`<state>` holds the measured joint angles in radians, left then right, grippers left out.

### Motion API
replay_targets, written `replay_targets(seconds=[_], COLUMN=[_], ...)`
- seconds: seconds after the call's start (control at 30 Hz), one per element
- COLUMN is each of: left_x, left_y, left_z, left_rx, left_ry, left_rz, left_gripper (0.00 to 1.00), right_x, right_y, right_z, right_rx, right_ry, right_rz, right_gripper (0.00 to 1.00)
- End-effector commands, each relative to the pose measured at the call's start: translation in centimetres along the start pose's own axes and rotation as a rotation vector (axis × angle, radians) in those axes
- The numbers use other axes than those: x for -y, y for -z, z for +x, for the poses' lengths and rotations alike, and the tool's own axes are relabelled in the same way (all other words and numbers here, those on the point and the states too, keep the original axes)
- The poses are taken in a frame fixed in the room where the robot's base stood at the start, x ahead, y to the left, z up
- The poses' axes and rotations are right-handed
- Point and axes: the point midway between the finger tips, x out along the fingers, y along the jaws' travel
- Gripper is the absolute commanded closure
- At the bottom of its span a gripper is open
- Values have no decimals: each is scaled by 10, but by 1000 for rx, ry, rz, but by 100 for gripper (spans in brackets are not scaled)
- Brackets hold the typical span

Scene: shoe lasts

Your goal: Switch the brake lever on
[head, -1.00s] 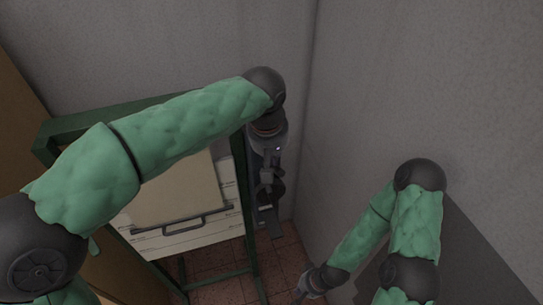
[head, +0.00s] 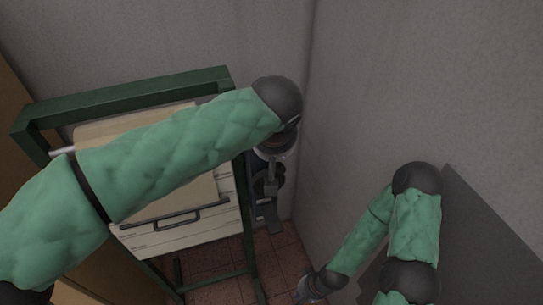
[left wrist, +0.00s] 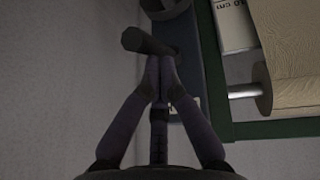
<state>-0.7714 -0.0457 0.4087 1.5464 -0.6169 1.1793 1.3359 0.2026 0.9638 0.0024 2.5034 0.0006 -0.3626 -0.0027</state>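A dark bar with a round end (left wrist: 150,42), which looks like the brake lever, sticks out from a dark part beside the green frame in the left wrist view. My left gripper (left wrist: 160,66) has its two fingers together, with nothing seen between them. The fingertips are right at the bar; I cannot tell whether they touch it. In the head view the left arm reaches across the green frame to the narrow dark unit (head: 267,212) beside it, and the wrist partly hides that unit. My right gripper (head: 309,288) hangs low near the floor, too small to read.
The green frame (head: 130,96) holds a beige roll (head: 204,188) above a pale box with a dark handle (head: 176,219). Grey walls (head: 400,80) meet in a corner close behind the dark unit. Reddish tiled floor (head: 284,255) shows below.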

Motion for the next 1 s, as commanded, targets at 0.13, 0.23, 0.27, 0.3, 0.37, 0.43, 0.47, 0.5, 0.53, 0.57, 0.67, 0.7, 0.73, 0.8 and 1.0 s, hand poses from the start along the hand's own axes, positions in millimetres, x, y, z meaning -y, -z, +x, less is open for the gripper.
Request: replay_targets(seconds=[0.13, 0.23, 0.27, 0.3, 0.37, 0.43, 0.47, 0.5, 0.53, 0.57, 0.67, 0.7, 0.73, 0.8, 1.0], left_x=[3, 4, 4, 5, 6, 7, 7, 8, 8, 9, 10, 10, 10, 11, 12], left_y=[-13, -18, -20, -22, -25, -28, -30, -32, -33, -34, -38, -39, -40, -42, -45], left_z=[12, 16, 17, 18, 21, 24, 25, 27, 29, 30, 34, 35, 36, 38, 44], left_rx=[-77, -128, -144, -164, -195, -231, -247, -267, -283, -297, -346, -365, -378, -408, -416], left_ry=[-14, -21, -23, -25, -30, -35, -37, -40, -41, -43, -50, -53, -55, -59, -59], left_rz=[14, 21, 23, 26, 30, 35, 38, 40, 42, 45, 50, 54, 56, 59, 58], left_gripper=[100, 100, 100, 100, 100, 100, 100, 100, 100, 100, 100, 100, 100, 100, 100], right_x=[-11, -17, -19, -21, -25, -29, -31, -33, -35, -37, -42, -43, -45, -47, -52], right_y=[1, 2, 2, 2, 3, 3, 3, 4, 4, 4, 4, 5, 5, 5, 6], right_z=[32, 48, 53, 60, 70, 82, 86, 93, 98, 102, 116, 121, 125, 132, 147], right_rx=[0, 0, 0, 0, 0, 0, 0, 0, 0, 0, 0, 0, 0, 0, 0], right_ry=[0, 0, 0, 0, 0, 0, 0, 0, 0, 0, 0, 0, 0, 0, 0], right_rz=[0, 0, 0, 0, 0, 0, 0, 0, 0, 0, 0, 0, 0, 0, 0], right_gripper=[100, 100, 100, 100, 100, 100, 100, 100, 100, 100, 100, 100, 100, 100, 100])
